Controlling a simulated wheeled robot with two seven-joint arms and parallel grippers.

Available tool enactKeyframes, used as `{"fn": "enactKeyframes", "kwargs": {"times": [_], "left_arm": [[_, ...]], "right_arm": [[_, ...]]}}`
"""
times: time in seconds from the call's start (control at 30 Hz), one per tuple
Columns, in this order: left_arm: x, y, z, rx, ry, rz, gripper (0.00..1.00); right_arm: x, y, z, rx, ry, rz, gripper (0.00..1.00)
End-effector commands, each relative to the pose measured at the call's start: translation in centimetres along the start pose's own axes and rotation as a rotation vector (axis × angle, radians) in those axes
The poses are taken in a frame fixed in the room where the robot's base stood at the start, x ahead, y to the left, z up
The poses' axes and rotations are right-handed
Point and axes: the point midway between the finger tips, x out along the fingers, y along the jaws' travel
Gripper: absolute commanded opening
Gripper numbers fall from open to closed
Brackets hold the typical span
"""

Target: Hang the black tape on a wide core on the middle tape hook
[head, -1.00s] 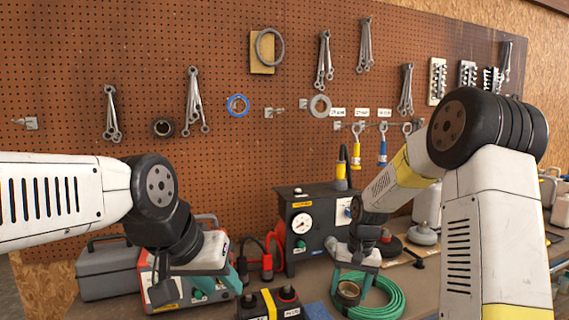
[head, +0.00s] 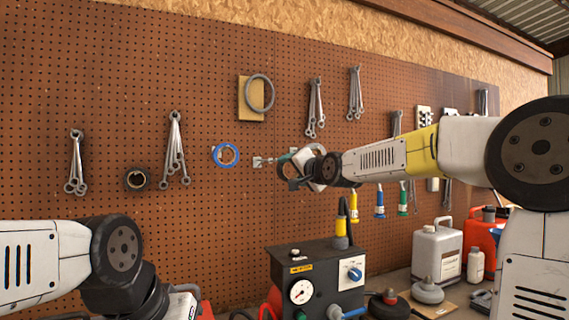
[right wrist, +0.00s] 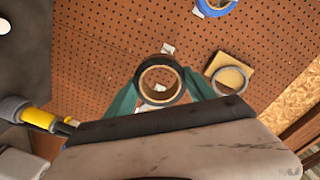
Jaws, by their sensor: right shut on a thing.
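The black tape on a wide brown core (right wrist: 159,61) is held between the teal fingers of my right gripper (right wrist: 160,90), its open hole facing the camera in the right wrist view. In the head view my right gripper (head: 288,168) is raised in front of the pegboard, and the tape shows there as a dark ring (head: 283,173). A bare tape hook (head: 262,162) sticks out just left of the held tape, and a hook plate (right wrist: 168,48) shows above the tape in the right wrist view. The tape looks apart from the hook. My left gripper is mostly cut off at the bottom edge.
A blue tape (head: 226,155) hangs left of the bare hook, and a dark tape roll (head: 137,179) farther left. A yellow board with a grey ring (head: 257,94) is above. Wrenches hang around. A black box with a gauge (head: 310,278) stands below.

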Motion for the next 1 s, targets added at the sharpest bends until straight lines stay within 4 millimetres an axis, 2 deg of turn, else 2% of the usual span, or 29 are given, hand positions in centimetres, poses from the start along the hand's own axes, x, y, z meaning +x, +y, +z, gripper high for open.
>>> {"fn": "enactKeyframes", "kwargs": {"times": [0.1, 0.23, 1.0], "left_arm": [[0.0, 0.0, 0.0, 0.0, 0.0, 0.0, 0.36], [0.0, 0.0, 0.0, 0.0, 0.0, 0.0, 0.36], [0.0, 0.0, 0.0, 0.0, 0.0, 0.0, 0.36]], "right_arm": [[-0.3, -1.9, -0.9, -0.002, 0.021, -0.028, 0.22], [-0.2, -2.5, -1.1, 0.0, 0.025, -0.038, 0.22], [4.1, -2.2, -0.8, 0.0, 0.022, -0.036, 0.22]]}}
